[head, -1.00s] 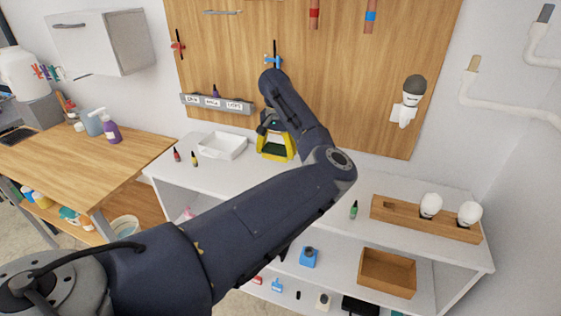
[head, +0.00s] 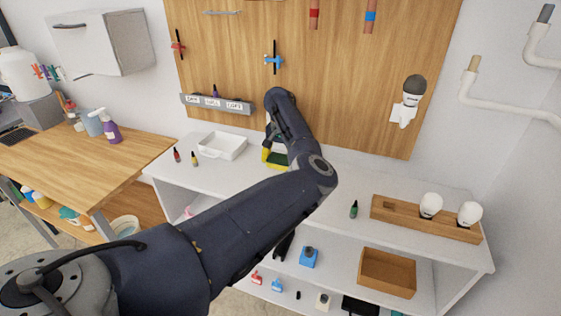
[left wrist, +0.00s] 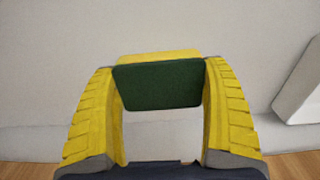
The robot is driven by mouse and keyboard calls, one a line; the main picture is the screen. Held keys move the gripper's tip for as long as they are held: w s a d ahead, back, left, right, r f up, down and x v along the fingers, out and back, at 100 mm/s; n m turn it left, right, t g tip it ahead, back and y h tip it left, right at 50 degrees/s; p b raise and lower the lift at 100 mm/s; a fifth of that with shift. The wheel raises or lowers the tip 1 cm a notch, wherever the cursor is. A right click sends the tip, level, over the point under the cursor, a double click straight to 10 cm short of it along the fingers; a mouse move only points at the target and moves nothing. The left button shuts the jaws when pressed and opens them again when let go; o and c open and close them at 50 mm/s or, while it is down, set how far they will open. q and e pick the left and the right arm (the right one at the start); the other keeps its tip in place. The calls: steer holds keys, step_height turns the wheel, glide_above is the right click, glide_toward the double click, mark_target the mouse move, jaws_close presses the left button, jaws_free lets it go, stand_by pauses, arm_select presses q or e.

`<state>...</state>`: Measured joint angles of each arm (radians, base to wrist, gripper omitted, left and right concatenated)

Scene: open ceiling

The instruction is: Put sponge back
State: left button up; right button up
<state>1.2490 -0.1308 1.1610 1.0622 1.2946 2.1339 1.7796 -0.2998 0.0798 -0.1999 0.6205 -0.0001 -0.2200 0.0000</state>
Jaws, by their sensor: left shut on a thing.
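The sponge (head: 279,161) is a small block with a dark green face and a yellow layer. In the left wrist view the sponge (left wrist: 158,86) sits between the two yellow ribbed fingers of my left gripper (left wrist: 160,75). My left gripper (head: 272,155) is shut on it, over the white counter behind the bent arm. The arm partly hides the gripper in the head view. I cannot tell whether the sponge touches the counter. My right gripper is not in view.
A white tray (head: 222,137) stands left of the gripper, with small red (head: 177,156) and yellow (head: 195,159) bottles nearby. A labelled grey rack (head: 217,104) hangs on the wooden wall panel behind. A wooden bulb holder (head: 387,213) and a green bottle (head: 353,210) are on the right.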

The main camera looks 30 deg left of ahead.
mark_target(280, 158)
arm_select(q)
steer(key=shift+w+f, duration=0.15)
steer(key=shift+f, duration=0.05)
steer(key=shift+f, duration=0.1)
steer(key=o, duration=1)
steer(key=shift+r, duration=3.9)
steer(key=shift+r, duration=0.1)
